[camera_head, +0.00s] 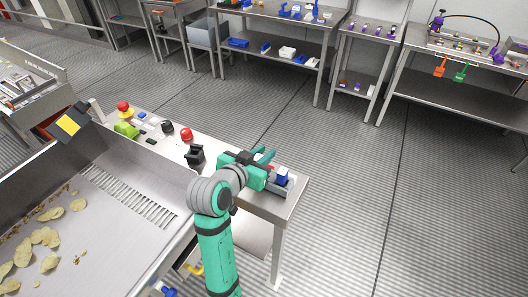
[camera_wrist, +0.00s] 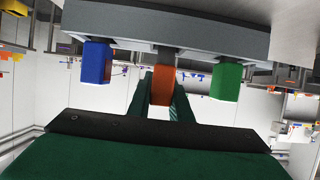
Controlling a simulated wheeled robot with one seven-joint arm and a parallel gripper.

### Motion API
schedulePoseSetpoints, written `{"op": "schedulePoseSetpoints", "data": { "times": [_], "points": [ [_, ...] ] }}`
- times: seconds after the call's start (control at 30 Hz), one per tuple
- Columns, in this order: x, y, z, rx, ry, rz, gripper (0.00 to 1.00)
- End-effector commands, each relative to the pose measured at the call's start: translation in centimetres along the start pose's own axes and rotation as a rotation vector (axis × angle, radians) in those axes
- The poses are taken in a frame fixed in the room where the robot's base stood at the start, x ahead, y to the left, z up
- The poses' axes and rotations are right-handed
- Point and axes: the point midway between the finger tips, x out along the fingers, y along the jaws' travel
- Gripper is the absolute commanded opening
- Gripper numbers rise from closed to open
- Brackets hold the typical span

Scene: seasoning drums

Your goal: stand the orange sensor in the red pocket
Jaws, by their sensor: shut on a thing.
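The orange sensor (camera_wrist: 161,88) is a small block between the two green fingers of my gripper (camera_wrist: 162,78) in the wrist view, and the fingers are shut on it. It lines up with a grey rack (camera_wrist: 170,32), between a blue block (camera_wrist: 97,62) on the left and a green block (camera_wrist: 227,80) on the right. A short dark piece lies between the sensor and the rack. In the head view my gripper (camera_head: 266,157) is over the table's right end, by the rack and blue block. The red pocket is not clearly visible, and I cannot tell whether the sensor touches the rack.
The narrow table (camera_head: 292,201) also carries a black holder (camera_head: 195,156), a red button (camera_head: 187,134) and a green item (camera_head: 127,130). A metal chute (camera_head: 100,215) with chips lies to the left. Shelved tables stand at the back. Floor to the right is clear.

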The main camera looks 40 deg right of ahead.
Motion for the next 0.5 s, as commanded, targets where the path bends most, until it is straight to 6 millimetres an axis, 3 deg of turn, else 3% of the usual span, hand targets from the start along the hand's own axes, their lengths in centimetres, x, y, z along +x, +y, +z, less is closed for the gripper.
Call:
{"op": "schedulePoseSetpoints", "data": {
  "times": [0.5],
  "points": [
    [0.43,0.0,1.05,-0.001,-0.001,0.0,0.0]
  ]
}}
